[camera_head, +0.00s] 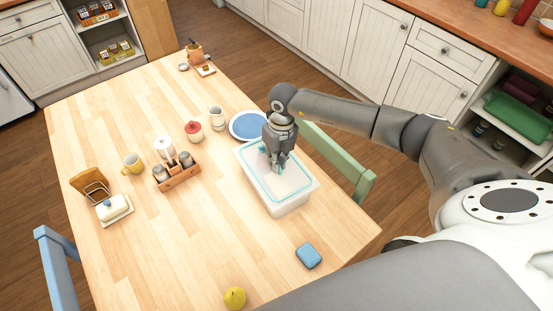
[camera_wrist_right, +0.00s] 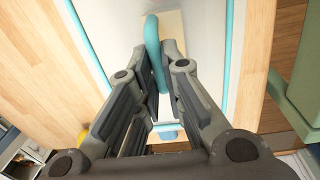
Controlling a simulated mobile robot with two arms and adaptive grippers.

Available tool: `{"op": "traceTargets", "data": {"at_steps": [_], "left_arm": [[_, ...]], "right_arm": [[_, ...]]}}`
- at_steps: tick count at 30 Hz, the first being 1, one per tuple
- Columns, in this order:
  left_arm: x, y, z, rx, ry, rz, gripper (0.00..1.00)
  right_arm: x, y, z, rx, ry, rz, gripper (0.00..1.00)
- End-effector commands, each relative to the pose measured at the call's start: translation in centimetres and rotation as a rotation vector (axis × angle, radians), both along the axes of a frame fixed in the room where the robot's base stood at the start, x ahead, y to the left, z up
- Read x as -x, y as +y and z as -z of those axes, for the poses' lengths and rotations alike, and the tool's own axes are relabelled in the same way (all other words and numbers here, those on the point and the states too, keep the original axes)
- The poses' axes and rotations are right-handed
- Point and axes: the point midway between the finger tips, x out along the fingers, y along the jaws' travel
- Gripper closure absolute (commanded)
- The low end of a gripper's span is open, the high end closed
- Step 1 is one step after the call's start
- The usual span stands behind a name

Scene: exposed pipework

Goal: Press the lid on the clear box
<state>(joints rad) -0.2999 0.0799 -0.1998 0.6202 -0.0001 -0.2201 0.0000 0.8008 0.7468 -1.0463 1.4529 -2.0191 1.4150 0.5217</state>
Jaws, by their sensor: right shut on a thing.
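The clear box (camera_head: 290,206) stands on the wooden table near its right edge. Its pale lid (camera_head: 266,187), with a teal edge line, lies over the box top; I cannot tell if it is fully seated. In the right wrist view, my right gripper (camera_wrist_right: 158,75) is shut on the lid's raised teal handle (camera_wrist_right: 153,45), with the pale lid surface (camera_wrist_right: 112,28) beyond. The fingers hide part of the handle. My left gripper is not in view.
A blue plate (camera_head: 247,125) is just behind the box. A green chair (camera_head: 340,160) stands at the table's right edge. A blue block (camera_head: 309,255) and a yellow fruit (camera_head: 235,298) lie nearer me. A condiment caddy (camera_head: 178,177) is to the left, with bare table between.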

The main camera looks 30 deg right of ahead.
Motion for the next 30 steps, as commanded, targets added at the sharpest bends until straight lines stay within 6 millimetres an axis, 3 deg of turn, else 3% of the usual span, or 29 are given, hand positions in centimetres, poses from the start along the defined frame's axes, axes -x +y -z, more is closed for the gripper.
{"op": "traceTargets", "data": {"at_steps": [6, 7, 12, 19, 24, 30], "left_arm": [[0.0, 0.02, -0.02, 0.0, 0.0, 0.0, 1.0], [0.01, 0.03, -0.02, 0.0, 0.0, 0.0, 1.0], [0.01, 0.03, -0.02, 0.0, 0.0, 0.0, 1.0], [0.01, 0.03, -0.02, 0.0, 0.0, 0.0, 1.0], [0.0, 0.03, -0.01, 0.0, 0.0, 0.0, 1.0], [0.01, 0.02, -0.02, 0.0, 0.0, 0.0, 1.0]], "right_arm": [[-0.03, 0.01, -0.06, 0.0, -0.001, 0.0, 1.0], [-0.03, 0.01, -0.05, 0.0, -0.001, 0.0, 0.89], [-0.03, 0.01, -0.05, 0.0, -0.001, 0.0, 0.67], [-0.02, 0.02, -0.04, 0.0, -0.001, 0.0, 0.65], [0.0, 0.02, -0.01, 0.0, 0.0, 0.0, 0.45], [0.0, 0.02, -0.01, 0.0, 0.0, 0.0, 0.44]]}}
